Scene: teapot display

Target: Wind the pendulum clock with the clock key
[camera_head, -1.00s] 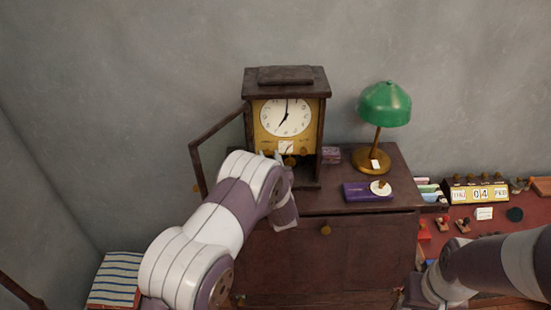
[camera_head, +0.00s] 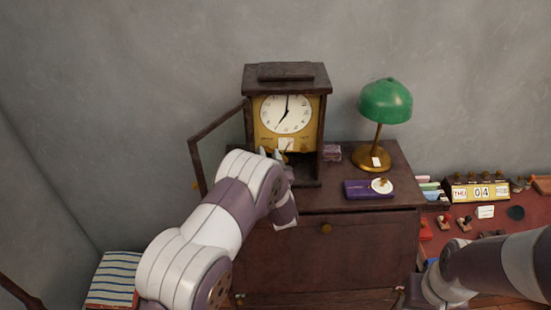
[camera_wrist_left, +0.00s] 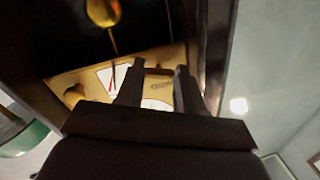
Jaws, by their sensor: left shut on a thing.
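The pendulum clock (camera_head: 252,128) stands on the cabinet with its glass door (camera_head: 192,150) swung open to the left. It has a white dial (camera_head: 286,113) and a gold front plate, which carries a white card (camera_head: 285,144). My left gripper (camera_head: 272,154) is at the lower part of this plate. In the left wrist view its fingers (camera_wrist_left: 158,78) are shut on a small brown bar, the clock key (camera_wrist_left: 158,71), close to the plate. Whether the key sits in a winding hole cannot be told. The gold pendulum (camera_wrist_left: 104,12) hangs there beside the fingers. My right gripper is out of view.
A green lamp (camera_head: 385,102) and a purple box (camera_head: 357,189) with a round white item (camera_head: 381,186) stand right of the clock on the cabinet (camera_head: 290,255). A red desk surface (camera_head: 455,245) with stamps and a calendar (camera_head: 480,192) lies farther right.

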